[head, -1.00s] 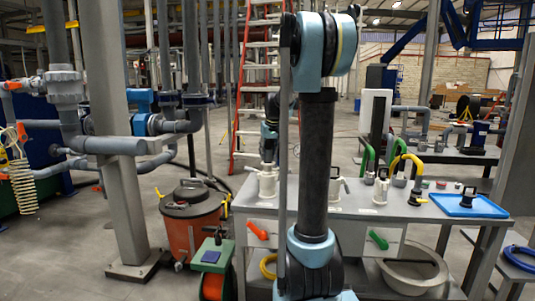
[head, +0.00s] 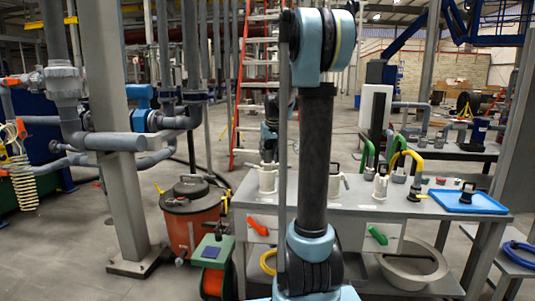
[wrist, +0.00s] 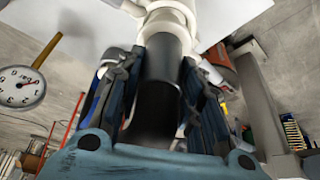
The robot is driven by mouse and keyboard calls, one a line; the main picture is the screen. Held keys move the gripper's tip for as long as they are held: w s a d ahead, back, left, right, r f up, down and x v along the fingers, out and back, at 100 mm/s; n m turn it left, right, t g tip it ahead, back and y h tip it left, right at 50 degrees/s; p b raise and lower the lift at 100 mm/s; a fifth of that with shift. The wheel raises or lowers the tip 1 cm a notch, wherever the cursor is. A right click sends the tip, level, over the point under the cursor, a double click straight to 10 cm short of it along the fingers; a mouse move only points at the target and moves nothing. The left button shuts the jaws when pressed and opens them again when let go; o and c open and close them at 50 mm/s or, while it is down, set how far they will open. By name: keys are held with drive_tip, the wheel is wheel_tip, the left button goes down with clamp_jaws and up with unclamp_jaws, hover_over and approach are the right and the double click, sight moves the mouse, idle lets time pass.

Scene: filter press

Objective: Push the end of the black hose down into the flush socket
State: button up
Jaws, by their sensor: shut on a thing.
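In the wrist view my gripper (wrist: 160,100) is shut on the black hose end (wrist: 158,105), with one finger along each side of it. The far end of the black piece meets a cream-white socket (wrist: 165,18), in line with it. I cannot tell how deep it sits in the socket. In the head view the left white fitting (head: 267,183) stands on the grey bench below my wrist. My gripper there is small and partly hidden behind my arm.
The grey bench (head: 430,207) carries other white fittings (head: 381,186), a yellow bent hose (head: 408,157), green hoses and a blue tray (head: 480,203). An orange drum (head: 192,222) stands left of the bench. A round gauge (wrist: 20,88) shows in the wrist view.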

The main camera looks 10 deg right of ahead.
drive_tip(key=shift+f, duration=0.8)
drive_tip(key=o, duration=1.3)
drive_tip(key=shift+o, duration=0.2)
drive_tip(key=shift+r, duration=0.1)
drive_tip(key=a+v, duration=0.1)
drive_tip(key=v, duration=1)
drive_tip(key=s+f, duration=0.8)
drive_tip(key=s, duration=0.5)
drive_tip(key=s+f+m+g, duration=0.1)
drive_tip(key=s+f, duration=0.7)
drive_tip(key=s, duration=0.5)
drive_tip(key=s+f+g, duration=0.1)
drive_tip(key=s+f, duration=0.7)
drive_tip(key=s, duration=0.5)
drive_tip(key=shift+s+f+m+h, duration=0.25)
drive_tip(key=shift+s+m+h, duration=0.05)
drive_tip(key=shift+s+h, duration=0.1)
drive_tip(key=shift+w+d, duration=0.1)
drive_tip(key=shift+d, duration=0.05)
